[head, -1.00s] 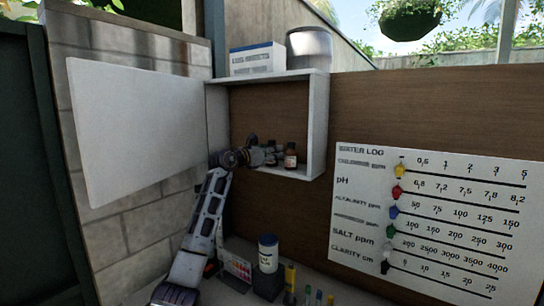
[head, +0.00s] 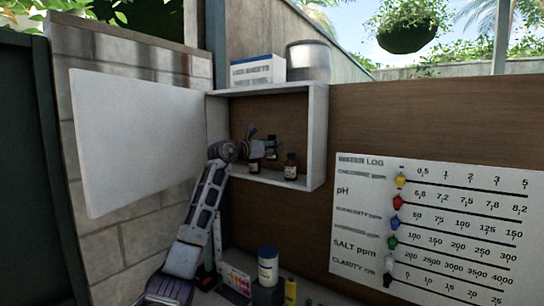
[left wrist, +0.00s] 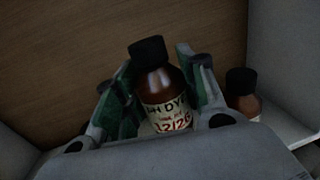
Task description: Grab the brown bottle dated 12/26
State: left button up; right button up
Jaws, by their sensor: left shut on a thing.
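The brown bottle dated 12/26 (left wrist: 160,90), with a black cap and a cream label, stands between the fingers of my left gripper (left wrist: 158,92) in the left wrist view. The gripper is shut on it and holds it slightly tilted. In the head view my left gripper (head: 270,146) is inside the open wall cabinet, with the held bottle (head: 271,153) raised above the shelf. Part of the bottle's lower end is hidden by the gripper. My right gripper is not in view.
A similar brown bottle (head: 290,168) stands on the shelf to the right, also in the left wrist view (left wrist: 243,90). Another bottle (head: 255,166) stands at the left, below the gripper. The white cabinet (head: 318,135) has side walls close by; its door (head: 135,140) is open.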

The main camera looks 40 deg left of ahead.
aim_at(269, 136)
pick_arm(q)
jog(key=shift+r, duration=1.9)
